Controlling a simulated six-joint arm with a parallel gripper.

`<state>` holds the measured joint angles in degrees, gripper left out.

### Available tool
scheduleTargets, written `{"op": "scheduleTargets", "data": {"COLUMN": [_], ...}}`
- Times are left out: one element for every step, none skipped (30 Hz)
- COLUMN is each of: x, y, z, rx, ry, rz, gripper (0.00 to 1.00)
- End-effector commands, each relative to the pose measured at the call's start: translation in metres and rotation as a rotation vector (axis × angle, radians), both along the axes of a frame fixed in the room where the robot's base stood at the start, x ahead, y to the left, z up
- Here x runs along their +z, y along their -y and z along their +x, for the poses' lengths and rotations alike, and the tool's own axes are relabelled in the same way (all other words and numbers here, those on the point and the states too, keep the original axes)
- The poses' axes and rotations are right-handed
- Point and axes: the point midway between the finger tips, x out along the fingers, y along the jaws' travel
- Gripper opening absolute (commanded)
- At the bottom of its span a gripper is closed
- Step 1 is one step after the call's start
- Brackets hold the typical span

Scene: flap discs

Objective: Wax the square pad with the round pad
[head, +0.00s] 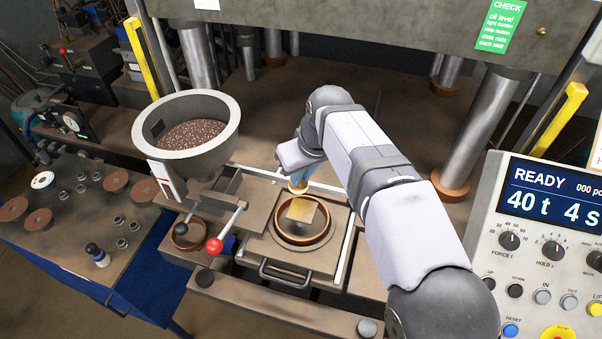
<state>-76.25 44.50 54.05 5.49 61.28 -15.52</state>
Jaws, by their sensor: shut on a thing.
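My gripper (299,178) is small in the head view and partly hidden by my own arm. It points down over the round mould ring (277,232) and is shut on a small tan, yellowish thing, which looks like the round pad (298,188). The square pad (301,213) is a tan square with a lighter patch, inside the ring. The round pad is at the far edge of the square pad in the picture; I cannot tell whether they touch.
A grey hopper (222,115) of dark grains stands left of the ring. A red-knobbed lever (215,244) is close to the ring's left. Thick press columns (487,125) rise behind and right. A control panel (535,270) is at right; a bench (75,235) with discs is at left.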

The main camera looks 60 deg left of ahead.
Motion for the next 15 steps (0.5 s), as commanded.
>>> {"op": "scheduleTargets", "data": {"x": [0.010,0.013,0.016,0.019,0.022,0.025,0.025,0.026,0.030,0.033,0.035,0.038,0.039,0.041,0.042], "y": [0.000,0.000,0.000,0.000,0.000,0.000,0.000,0.000,-0.001,-0.001,-0.001,-0.001,-0.001,0.000,0.000], "z": [0.000,0.000,0.000,0.000,0.000,0.000,0.000,0.000,0.000,0.000,0.000,0.000,0.000,0.000,0.000], "rx": [0.000,0.000,0.000,0.000,0.000,0.000,0.000,0.000,0.000,0.000,0.000,0.000,0.000,0.000,0.000], "ry": [0.000,0.000,0.000,0.000,0.000,0.000,0.000,0.000,0.001,0.000,0.000,0.000,0.000,0.000,0.000], "rz": [0.001,0.001,0.001,0.001,0.001,0.001,0.002,0.002,0.003,0.003,0.002,0.002,0.003,0.002,0.001], "gripper": [0.00,0.00,0.00,0.00,0.00,0.00,0.00,0.00,0.00,0.00,0.00,0.00,0.00,0.00,0.00]}}
